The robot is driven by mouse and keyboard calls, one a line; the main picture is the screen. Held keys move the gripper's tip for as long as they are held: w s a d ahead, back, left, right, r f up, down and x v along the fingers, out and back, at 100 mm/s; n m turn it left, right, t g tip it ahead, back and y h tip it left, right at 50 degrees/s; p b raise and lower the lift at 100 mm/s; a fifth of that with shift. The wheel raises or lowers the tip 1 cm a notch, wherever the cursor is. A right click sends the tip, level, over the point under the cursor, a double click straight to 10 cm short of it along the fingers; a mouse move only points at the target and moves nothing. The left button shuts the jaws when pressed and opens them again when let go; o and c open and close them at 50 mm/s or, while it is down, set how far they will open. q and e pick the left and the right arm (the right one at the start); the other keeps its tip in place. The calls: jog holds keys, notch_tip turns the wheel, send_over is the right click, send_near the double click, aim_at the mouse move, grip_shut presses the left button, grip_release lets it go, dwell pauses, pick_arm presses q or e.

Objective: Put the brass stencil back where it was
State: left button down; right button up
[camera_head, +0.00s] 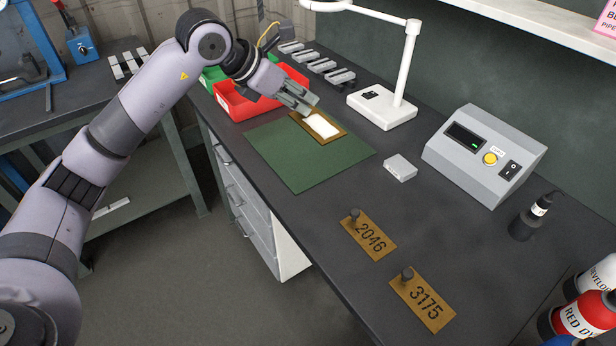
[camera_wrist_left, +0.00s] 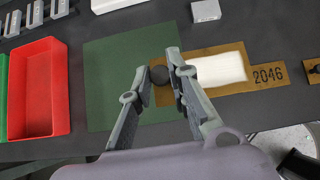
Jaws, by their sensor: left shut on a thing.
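The brass stencil (camera_head: 336,132) is a flat plate with a white rectangle across its middle. My left gripper (camera_head: 304,108) is shut on its dark knob, which shows between the fingertips (camera_wrist_left: 160,75) in the left wrist view. In the head view the plate overlaps the far end of the green mat (camera_head: 302,165); in the wrist view it reaches past the mat's right edge, so it looks raised. Two other brass plates with knobs, 2046 (camera_head: 370,238) and 3175 (camera_head: 423,301), lie on the bench. The held plate partly overlaps 2046 (camera_wrist_left: 268,75) in the wrist view. My right gripper is not in view.
A red bin (camera_head: 235,110) stands close to the mat. A white lamp base (camera_head: 382,110), a small grey block (camera_head: 400,167) and a grey control box (camera_head: 483,155) stand farther right. Bottles (camera_head: 583,317) are at the lower right. The bench between mat and 2046 is bare.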

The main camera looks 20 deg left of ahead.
pick_arm(q)
notch_tip(320, 180, down, 13)
jog(key=shift+r+p, duration=0.15)
jog(key=shift+p, duration=0.45)
jog(key=shift+f+p, duration=0.3)
jog(key=shift+f, duration=2.4)
jog(key=c, duration=1.5)
grip_release()
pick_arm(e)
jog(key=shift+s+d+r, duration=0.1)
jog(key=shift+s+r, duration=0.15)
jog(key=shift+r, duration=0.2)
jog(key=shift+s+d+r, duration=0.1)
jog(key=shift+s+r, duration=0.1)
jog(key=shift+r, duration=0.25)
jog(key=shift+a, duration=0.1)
pick_arm(q)
jog(key=shift+s+a+r, duration=0.15)
jog(key=shift+r, duration=0.05)
jog(key=b+v, duration=0.1)
jog(key=v, duration=1)
jog(key=shift+s+r+b, duration=0.2)
jog(key=shift+b, duration=0.15)
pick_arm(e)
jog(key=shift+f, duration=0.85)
